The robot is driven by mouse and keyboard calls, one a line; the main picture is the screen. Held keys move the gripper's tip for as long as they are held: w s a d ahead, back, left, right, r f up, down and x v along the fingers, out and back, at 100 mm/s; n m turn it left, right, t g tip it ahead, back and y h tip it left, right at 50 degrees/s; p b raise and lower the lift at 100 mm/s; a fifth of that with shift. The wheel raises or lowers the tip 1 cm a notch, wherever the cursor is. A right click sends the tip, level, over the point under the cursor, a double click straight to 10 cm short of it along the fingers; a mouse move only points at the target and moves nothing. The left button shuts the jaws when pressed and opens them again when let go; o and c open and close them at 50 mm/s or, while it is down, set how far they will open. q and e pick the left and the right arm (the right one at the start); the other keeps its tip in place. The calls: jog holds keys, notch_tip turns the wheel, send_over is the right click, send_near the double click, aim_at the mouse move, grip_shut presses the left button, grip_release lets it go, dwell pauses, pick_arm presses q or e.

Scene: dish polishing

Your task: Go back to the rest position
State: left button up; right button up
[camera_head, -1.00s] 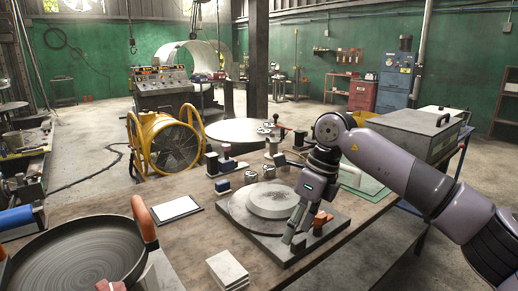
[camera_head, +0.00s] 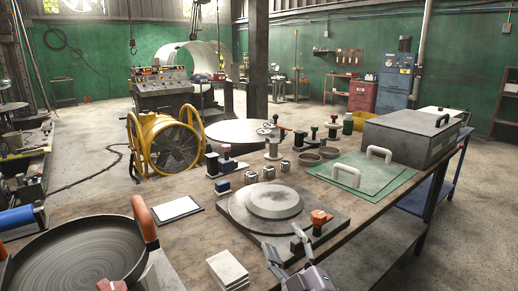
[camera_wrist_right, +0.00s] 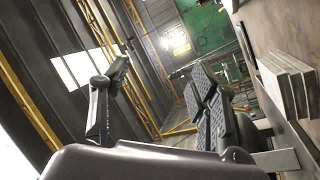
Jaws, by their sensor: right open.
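My right gripper (camera_head: 284,243) is at the bottom centre of the head view, open and empty, above the front edge of the workbench (camera_head: 200,270). Its two fingers are spread apart, and they also show in the right wrist view (camera_wrist_right: 155,90) with nothing between them. Behind it lies a pale round disc (camera_head: 272,200) on a square dark plate with an orange knob (camera_head: 320,217). The gripper appears apart from the disc.
A large dark round pan (camera_head: 75,258) with orange handles fills the lower left. Stacked pale blocks (camera_head: 227,268) lie left of the gripper. A white sheet (camera_head: 177,208), small metal pots, a green mat (camera_head: 360,170) and a grey lidded box (camera_head: 410,135) occupy the bench.

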jog(key=s+d+f+m+g+h, duration=0.35)
jog(key=s+d+f, duration=0.25)
jog(key=f, duration=0.4)
jog(key=s+d+f+m+g+h, duration=0.3)
jog(key=s+d+f+m+g, duration=0.25)
jog(key=f, duration=0.45)
jog(key=s+d+f+m+g, duration=0.1)
jog(key=s+d+f+g, duration=0.2)
jog(key=s, duration=0.7)
jog(key=s+f+m+g, duration=0.1)
jog(key=s+f+g, duration=0.4)
jog(key=s, duration=0.5)
notch_tip(320, 180, down, 24)
jog(key=p, duration=0.1)
jog(key=s+d+f+g+p, duration=0.1)
jog(key=s+d+f, duration=0.2)
jog(key=s+f, duration=1.3)
jog(key=shift+s+n, duration=0.4)
jog(key=shift+s, duration=0.5)
jog(key=shift+d, duration=0.1)
